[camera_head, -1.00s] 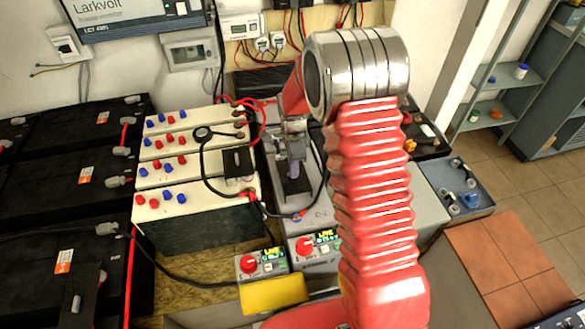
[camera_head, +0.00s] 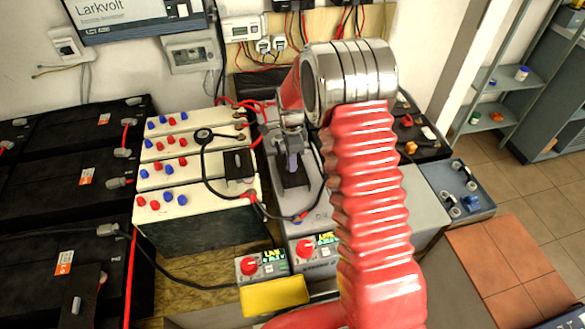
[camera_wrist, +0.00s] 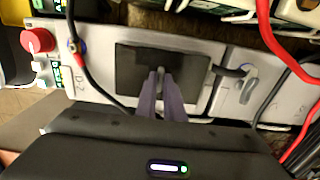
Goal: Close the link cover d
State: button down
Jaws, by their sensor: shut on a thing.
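The link cover, a dark square plate with a small grey knob (camera_wrist: 200,72), lies on the top of a pale grey unit in the wrist view and looks flat there. A letter D is partly readable on that unit. In the head view the cover (camera_head: 296,181) is mostly hidden by my gripper. My gripper (camera_head: 292,168) reaches down onto it from above. In the wrist view the purple-grey fingers of my gripper (camera_wrist: 161,76) are close together around the knob at the middle of the cover. The knob is largely hidden between the fingertips.
A grey unit with a red knob and green display (camera_head: 306,250) stands in front. A black cable (camera_wrist: 88,72) loops beside the cover. White batteries (camera_head: 160,184) with a dark cover (camera_head: 238,165) stand to the left, black batteries (camera_head: 62,190) further left.

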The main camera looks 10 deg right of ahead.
jog(key=w, duration=1.1)
jog(key=shift+w, duration=1.15)
jog(key=shift+w+r, duration=0.1)
jog(key=c, duration=2.1)
grip_release()
jog(key=shift+o, duration=1.2)
notch_tip(320, 180, up, 14)
jog(key=shift+f, duration=0.2)
